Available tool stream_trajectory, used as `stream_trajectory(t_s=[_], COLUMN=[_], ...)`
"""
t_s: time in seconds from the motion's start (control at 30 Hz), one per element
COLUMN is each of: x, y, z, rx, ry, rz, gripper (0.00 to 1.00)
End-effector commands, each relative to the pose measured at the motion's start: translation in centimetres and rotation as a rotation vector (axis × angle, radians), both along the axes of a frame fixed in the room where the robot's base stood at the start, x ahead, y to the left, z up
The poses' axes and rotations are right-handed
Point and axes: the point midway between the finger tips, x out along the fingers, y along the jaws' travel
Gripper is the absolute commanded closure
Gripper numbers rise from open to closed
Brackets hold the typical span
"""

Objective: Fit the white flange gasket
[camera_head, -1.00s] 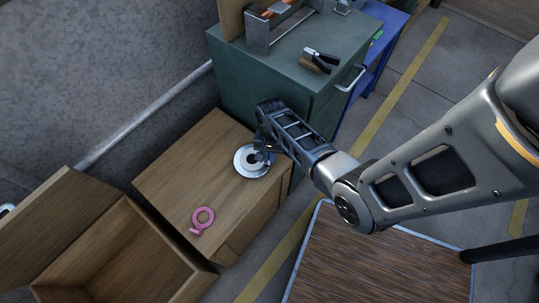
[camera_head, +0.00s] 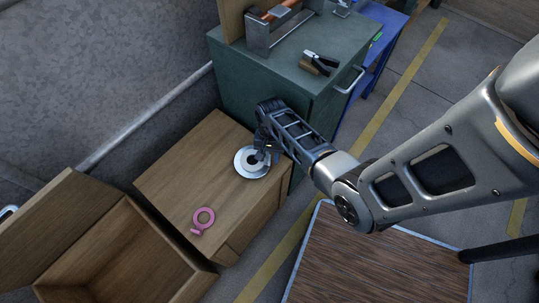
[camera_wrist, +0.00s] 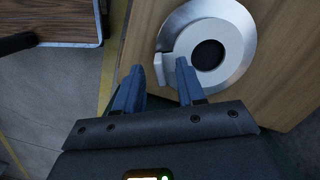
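The white flange gasket (camera_wrist: 232,36) is a flat ring with a tab (camera_wrist: 159,68) at its left in the wrist view. It lies on the silver round flange (camera_wrist: 247,75), around the dark bore. In the head view the flange (camera_head: 241,170) sits on the wooden box top, with the pale gasket on it partly hidden by my gripper. My gripper (camera_wrist: 160,66) is open, its two fingers apart with the tab in the gap just ahead of their tips. It also shows at the flange's right edge in the head view (camera_head: 267,154). Whether the fingers touch the tab cannot be told.
A pink ring with a tab (camera_head: 204,217) lies on the wooden box (camera_head: 170,187). An open wooden crate (camera_head: 113,250) stands at lower left. A green cabinet (camera_head: 240,82) stands behind with dark-handled pliers (camera_head: 321,56) on top. A brown-topped table (camera_head: 380,265) is at lower right.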

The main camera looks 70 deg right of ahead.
Motion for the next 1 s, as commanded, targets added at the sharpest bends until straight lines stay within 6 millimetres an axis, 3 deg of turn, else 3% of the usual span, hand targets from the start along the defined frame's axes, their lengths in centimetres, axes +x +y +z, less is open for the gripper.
stream_trajectory(t_s=[0.63,1.0], x=[0.1,0.1], y=[-0.4,-0.5], z=[3.8,3.9], rx=[0.0,0.0], ry=[0.0,0.0], rz=[0.0,0.0], gripper=[0.61,0.61])
